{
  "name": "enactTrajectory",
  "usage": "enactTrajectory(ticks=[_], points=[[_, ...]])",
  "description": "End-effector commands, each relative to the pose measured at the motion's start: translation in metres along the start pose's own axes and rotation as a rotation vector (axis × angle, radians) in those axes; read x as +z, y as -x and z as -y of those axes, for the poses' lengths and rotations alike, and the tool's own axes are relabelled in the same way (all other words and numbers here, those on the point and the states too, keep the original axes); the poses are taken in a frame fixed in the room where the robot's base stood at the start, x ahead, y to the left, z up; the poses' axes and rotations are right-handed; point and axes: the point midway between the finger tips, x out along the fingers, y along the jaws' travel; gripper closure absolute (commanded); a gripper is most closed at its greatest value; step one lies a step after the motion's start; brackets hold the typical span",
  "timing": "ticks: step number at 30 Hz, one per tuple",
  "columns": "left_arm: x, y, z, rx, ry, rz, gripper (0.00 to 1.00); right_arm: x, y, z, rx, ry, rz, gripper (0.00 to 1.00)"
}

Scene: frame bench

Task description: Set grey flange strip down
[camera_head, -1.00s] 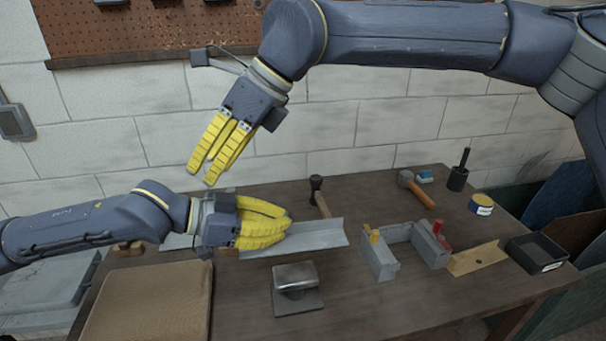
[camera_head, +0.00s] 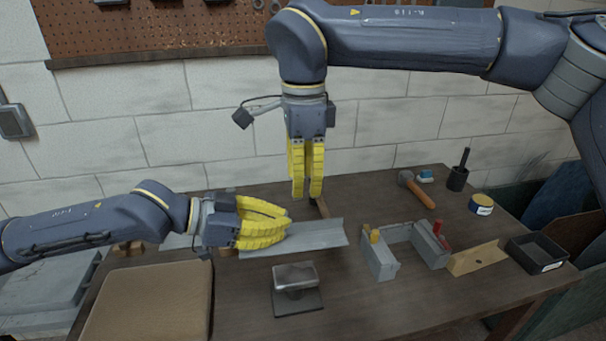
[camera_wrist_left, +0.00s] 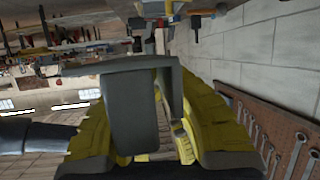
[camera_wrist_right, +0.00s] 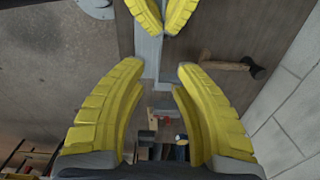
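The grey flange strip (camera_head: 318,236) is a long, bent metal piece in the head view, above or on the middle of the bench; I cannot tell if it touches. My left gripper (camera_head: 284,226) is shut on its left end. In the left wrist view the strip (camera_wrist_left: 132,110) shows end-on between the yellow fingers. My right gripper (camera_head: 307,197) points down above the strip, apart from it. In the right wrist view its fingers (camera_wrist_right: 158,68) are spread and empty, with the strip (camera_wrist_right: 149,50) beyond them.
A metal block on a plate (camera_head: 296,290) stands in front of the strip. A grey fixture with yellow and red clamps (camera_head: 380,262) is to the right. A hammer (camera_wrist_right: 230,65) lies behind the strip. A brown pad (camera_head: 150,305) is at the left; a black tray (camera_head: 537,254) is far right.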

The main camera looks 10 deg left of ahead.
Motion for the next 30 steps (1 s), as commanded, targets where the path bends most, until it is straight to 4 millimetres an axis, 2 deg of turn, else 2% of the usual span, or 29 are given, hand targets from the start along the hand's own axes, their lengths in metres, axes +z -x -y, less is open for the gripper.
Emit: enactTrajectory(ticks=[18,24,30], points=[[0.000,0.000,0.000,0.000,0.000,-0.001,1.00,0.000,-0.088,-0.001,0.003,-0.002,0.002,0.70],[0.000,0.000,0.000,0.000,0.000,-0.001,1.00,0.000,-0.105,0.000,0.001,-0.001,0.003,0.70],[0.000,0.000,0.000,0.000,0.000,-0.001,1.00,0.000,-0.112,0.000,0.001,-0.003,0.003,0.70]])
